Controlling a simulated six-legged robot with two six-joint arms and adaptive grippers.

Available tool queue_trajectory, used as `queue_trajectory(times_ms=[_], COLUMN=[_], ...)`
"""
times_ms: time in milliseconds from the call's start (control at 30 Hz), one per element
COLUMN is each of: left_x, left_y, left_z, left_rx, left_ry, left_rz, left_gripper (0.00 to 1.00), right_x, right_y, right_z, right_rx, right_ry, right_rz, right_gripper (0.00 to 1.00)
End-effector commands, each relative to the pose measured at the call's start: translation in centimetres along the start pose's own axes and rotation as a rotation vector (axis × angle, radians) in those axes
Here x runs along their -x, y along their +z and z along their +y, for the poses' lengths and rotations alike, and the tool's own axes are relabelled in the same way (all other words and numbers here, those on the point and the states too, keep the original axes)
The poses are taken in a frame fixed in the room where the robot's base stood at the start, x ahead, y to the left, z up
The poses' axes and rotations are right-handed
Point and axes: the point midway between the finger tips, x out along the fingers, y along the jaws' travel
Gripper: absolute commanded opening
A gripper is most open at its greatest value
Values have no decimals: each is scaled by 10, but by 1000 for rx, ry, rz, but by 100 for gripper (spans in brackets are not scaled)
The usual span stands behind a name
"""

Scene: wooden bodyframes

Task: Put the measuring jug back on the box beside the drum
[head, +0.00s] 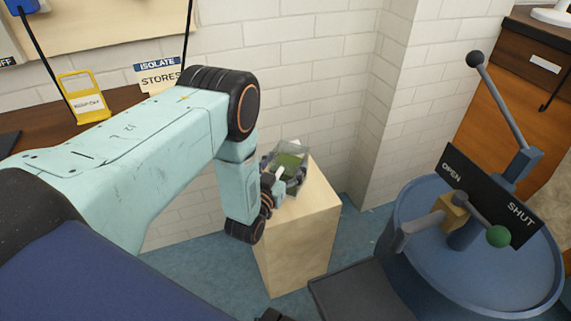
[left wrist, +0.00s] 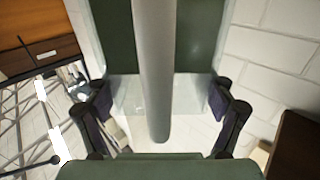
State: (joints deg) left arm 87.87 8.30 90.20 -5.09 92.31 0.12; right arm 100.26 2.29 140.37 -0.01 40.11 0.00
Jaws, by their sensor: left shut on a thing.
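The measuring jug (head: 290,160) is clear, with green contents. In the head view it is over the top of the pale wooden box (head: 295,250); I cannot tell whether its base touches the top. My left gripper (head: 279,181) is at the jug, shut on it, and partly hides it. The left wrist view shows the jug's green contents (left wrist: 118,45) and pale handle (left wrist: 155,75) close up, with the fingers (left wrist: 160,112) on both sides. The blue drum (head: 400,205) stands to the right of the box.
A lever with a green knob (head: 499,236) and a tall lever (head: 505,105) rise from the drum by an OPEN/SHUT plate (head: 490,195). A white brick wall (head: 320,80) is close behind the box. A yellow stand (head: 82,98) is on the bench at left.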

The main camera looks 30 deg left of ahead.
Motion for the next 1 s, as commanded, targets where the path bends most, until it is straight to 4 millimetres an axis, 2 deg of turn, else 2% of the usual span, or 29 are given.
queue_trajectory(times_ms=[133,167,300,367,800,1000], left_x=[-1,0,0,0,1,37], left_y=[2,3,3,3,-2,-2], left_z=[0,0,0,0,0,0], left_rx=[0,0,0,0,0,-1], left_ry=[0,0,0,0,0,-1], left_rz=[5,0,0,0,0,-5], left_gripper=[19,84,96,100,100,100], right_x=[-3,-3,-2,-2,2,14], right_y=[0,0,0,0,0,0], right_z=[0,0,0,0,0,0], right_rx=[0,0,0,0,0,0], right_ry=[0,0,0,0,0,0], right_rz=[0,0,0,0,0,0], right_gripper=[40,40,40,40,40,40])
